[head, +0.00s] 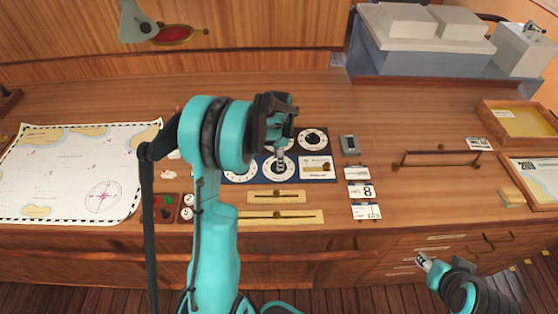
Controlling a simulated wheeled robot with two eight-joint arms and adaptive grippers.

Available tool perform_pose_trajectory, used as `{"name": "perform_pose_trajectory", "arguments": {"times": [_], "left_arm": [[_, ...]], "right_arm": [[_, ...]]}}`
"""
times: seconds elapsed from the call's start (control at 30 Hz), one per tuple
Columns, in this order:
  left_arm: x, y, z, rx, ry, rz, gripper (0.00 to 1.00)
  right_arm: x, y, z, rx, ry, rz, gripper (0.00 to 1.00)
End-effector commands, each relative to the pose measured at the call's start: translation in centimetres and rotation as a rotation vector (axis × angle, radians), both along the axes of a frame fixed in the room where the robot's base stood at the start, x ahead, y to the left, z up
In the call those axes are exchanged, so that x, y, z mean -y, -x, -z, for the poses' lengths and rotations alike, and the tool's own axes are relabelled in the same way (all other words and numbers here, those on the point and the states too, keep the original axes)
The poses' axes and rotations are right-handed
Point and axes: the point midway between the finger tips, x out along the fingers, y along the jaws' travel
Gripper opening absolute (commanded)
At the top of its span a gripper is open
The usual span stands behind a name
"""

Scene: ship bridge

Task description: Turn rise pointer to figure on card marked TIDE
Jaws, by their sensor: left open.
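A dark blue board (305,154) lies on the wooden desk with several white dials. One dial (313,139) is at its upper right, one (240,172) at its lower left and one (272,175) at its lower middle. My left gripper (281,158) is open, pointing down over the lower middle dial; I cannot tell whether it touches the pointer. My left arm and gripper hide part of the board. Cards lie right of it: an upper one (357,173), one with an 8 (361,191) and a lower one (366,211). The words are too small to read. My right gripper (423,261) is low at the right, before the drawers.
A chart (75,175) covers the left of the desk. Two brass plates (276,197) (285,217) lie in front of the board. A grey device (349,145), a brass handle (435,155) and trays (525,122) are to the right.

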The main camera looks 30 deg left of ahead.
Motion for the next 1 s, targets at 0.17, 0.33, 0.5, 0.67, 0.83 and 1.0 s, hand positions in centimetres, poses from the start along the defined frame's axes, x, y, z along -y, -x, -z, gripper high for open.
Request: {"name": "perform_pose_trajectory", "arguments": {"times": [0.17, 0.33, 0.5, 0.67, 0.83, 1.0], "left_arm": [[0.01, 0.00, 0.83, 0.000, 0.000, 0.000, 0.41], [0.01, 0.01, 0.80, 0.000, 0.000, -0.001, 0.41], [0.01, 0.01, 0.78, 0.000, 0.000, -0.001, 0.04], [0.01, 0.00, 0.78, 0.000, 0.000, -0.001, 0.00], [0.01, 0.01, 0.79, 0.000, 0.000, -0.014, 0.00], [0.01, 0.01, 0.83, 0.001, -0.001, -0.068, 0.00]], "right_arm": [[0.00, -0.01, 0.12, 0.000, 0.000, 0.000, 0.40], [0.00, -0.01, 0.09, 0.000, 0.000, 0.000, 0.40], [0.00, -0.01, 0.09, 0.000, 0.000, 0.000, 0.40], [0.00, -0.01, 0.09, 0.000, 0.000, 0.000, 0.40], [0.00, -0.01, 0.17, 0.000, 0.000, 0.000, 0.40], [0.00, -0.01, 0.42, 0.000, 0.000, 0.000, 0.40]]}}
